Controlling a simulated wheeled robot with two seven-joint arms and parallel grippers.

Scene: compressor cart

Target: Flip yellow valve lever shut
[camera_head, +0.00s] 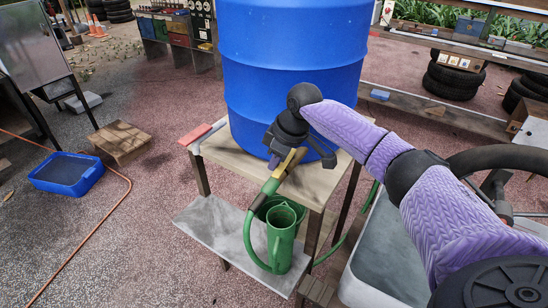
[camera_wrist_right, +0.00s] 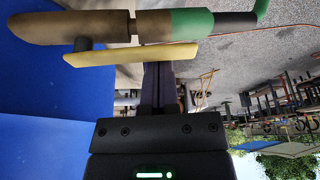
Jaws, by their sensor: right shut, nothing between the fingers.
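The yellow valve lever (camera_head: 290,158) is at the base of the blue drum (camera_head: 290,60). In the right wrist view the yellow lever (camera_wrist_right: 130,54) lies nearly parallel to the brass valve body (camera_wrist_right: 70,28), slightly slanted. A green hose end (camera_wrist_right: 192,24) joins the valve. My right gripper (camera_head: 300,155) is beside the lever and hides part of the valve in the head view. In the wrist view its shut fingers (camera_wrist_right: 158,72) end at the lever's side with nothing between them. I cannot tell whether they touch it. My left gripper is not in view.
The drum stands on a wooden table (camera_head: 315,188). The green hose (camera_head: 250,240) curves to a green watering can (camera_head: 280,245) on the grey lower shelf (camera_head: 215,230). A red-and-white object (camera_head: 195,134) lies at the table's left corner. A grey-topped cart (camera_head: 385,260) stands right.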

